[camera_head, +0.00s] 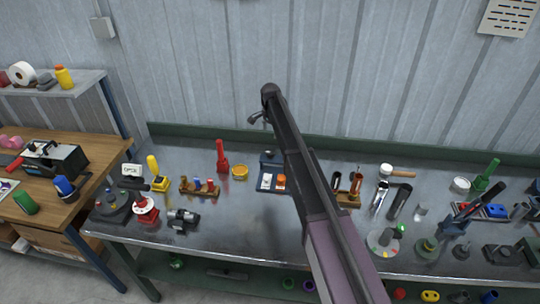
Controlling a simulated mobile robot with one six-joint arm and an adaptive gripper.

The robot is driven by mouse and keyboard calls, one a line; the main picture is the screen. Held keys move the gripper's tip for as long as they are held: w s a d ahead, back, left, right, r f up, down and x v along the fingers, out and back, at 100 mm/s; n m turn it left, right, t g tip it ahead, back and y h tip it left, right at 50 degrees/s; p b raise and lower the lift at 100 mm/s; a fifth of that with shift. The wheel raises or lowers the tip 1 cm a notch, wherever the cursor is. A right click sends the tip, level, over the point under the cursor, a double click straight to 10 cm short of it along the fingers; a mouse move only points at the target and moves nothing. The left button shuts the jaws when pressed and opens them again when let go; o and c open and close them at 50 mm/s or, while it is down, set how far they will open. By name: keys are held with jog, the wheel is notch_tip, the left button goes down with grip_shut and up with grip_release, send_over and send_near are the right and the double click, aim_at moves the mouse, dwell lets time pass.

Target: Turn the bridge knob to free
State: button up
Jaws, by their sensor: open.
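I cannot tell for sure which part is the bridge knob; nothing in view is clearly marked as one.
A yellow-handled tool (156,172), a red upright piece (221,157) and a dark motor-like part (184,218) stand on the bench. Several tools and fixtures crowd its right side. A wooden table (75,172) stands at the left. The bench's front middle is mostly clear.

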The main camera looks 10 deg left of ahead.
aim_at(270, 152)
jog(key=shift+f+b, duration=5.3)
jog(key=shift+f, duration=0.25)
jog(key=c, duration=1.1)
